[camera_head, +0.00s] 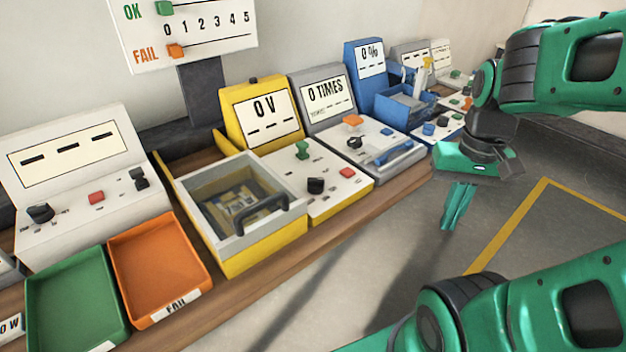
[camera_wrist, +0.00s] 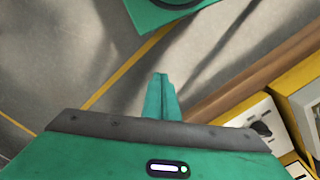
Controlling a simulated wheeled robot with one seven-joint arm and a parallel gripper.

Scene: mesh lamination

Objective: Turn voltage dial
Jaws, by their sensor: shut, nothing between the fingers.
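The yellow voltage station has a screen reading "0 V" (camera_head: 265,113) and a white sloped panel. A black dial (camera_head: 316,186) sits low on that panel, and a green switch (camera_head: 302,150) sits above it. A black dial on a white panel also shows at the right edge of the wrist view (camera_wrist: 262,129). My gripper (camera_head: 452,222) is shut and empty. It hangs over the floor in front of the bench, to the right of the voltage station and apart from it. Its closed fingers show in the wrist view (camera_wrist: 160,82).
Left of the dial is an open grey-and-yellow box (camera_head: 195,180) with a dark handle. Orange (camera_head: 137,313) and green (camera_head: 115,325) trays stand further left. A grey "0 TIMES" station (camera_head: 325,92) and a blue "0 %" station (camera_head: 370,58) stand to the right. The floor before the bench is clear.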

